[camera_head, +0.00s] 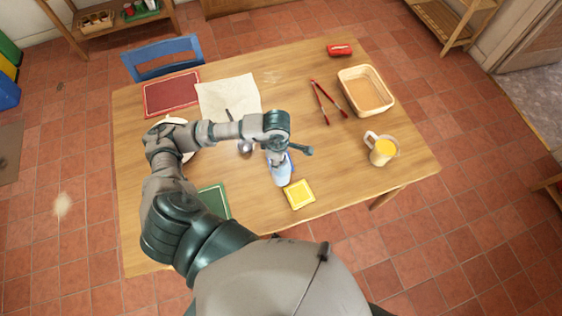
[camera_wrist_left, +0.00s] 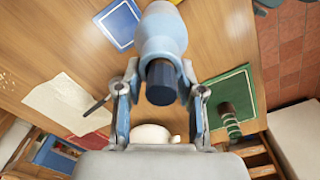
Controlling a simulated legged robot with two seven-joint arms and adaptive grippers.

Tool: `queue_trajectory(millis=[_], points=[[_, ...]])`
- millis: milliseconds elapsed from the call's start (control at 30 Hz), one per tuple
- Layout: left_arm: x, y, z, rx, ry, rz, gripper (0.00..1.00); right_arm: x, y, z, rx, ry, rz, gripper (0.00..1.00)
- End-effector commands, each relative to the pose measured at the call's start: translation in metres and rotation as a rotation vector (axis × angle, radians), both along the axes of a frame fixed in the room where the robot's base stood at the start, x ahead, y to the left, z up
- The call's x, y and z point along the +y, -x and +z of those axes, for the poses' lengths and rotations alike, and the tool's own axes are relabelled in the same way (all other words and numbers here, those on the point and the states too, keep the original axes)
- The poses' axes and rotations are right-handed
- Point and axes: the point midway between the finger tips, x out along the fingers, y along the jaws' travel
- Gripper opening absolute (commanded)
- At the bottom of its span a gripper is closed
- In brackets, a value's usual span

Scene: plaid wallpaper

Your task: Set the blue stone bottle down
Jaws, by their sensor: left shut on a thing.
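The blue stone bottle (camera_head: 281,174) is pale blue with a dark cap, which shows in the left wrist view. My left gripper (camera_head: 278,152) is shut on its upper part. In the left wrist view the fingers stand on both sides of the bottle's neck (camera_wrist_left: 163,38), with the cap toward the camera. The bottle is over the front middle of the wooden table (camera_head: 330,180), left of a yellow square (camera_head: 299,194). Whether its base touches the table I cannot tell. My right gripper is not in view.
A green mat (camera_head: 214,203) lies left of the bottle, partly hidden by my arm. A juice mug (camera_head: 381,149), red tongs (camera_head: 327,100) and a basket (camera_head: 366,91) stand right. Cream paper (camera_head: 228,96) and a red mat (camera_head: 171,95) lie behind.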

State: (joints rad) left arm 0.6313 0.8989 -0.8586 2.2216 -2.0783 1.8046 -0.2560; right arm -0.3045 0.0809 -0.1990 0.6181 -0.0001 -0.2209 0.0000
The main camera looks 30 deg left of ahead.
Motion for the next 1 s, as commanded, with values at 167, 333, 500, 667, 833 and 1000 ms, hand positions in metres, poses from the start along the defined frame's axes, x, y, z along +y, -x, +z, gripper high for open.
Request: queue_trajectory(millis=[167, 333, 500, 667, 833, 1000], points=[[0.006, 0.030, 0.001, -0.006, 0.002, 0.392, 0.00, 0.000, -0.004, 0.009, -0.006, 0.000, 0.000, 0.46], [0.009, 0.058, 0.004, -0.015, 0.003, 0.769, 0.00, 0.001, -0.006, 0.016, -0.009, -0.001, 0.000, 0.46], [0.010, 0.081, 0.008, -0.019, 0.008, 1.082, 0.00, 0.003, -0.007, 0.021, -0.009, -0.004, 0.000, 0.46], [0.010, 0.094, 0.011, -0.022, 0.009, 1.270, 0.00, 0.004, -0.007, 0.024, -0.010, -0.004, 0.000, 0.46], [0.012, 0.095, 0.010, -0.025, 0.013, 1.353, 0.00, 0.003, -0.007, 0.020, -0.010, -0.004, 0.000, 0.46], [0.015, 0.073, 0.003, -0.026, 0.017, 1.360, 0.00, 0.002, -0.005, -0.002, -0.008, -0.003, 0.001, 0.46]])
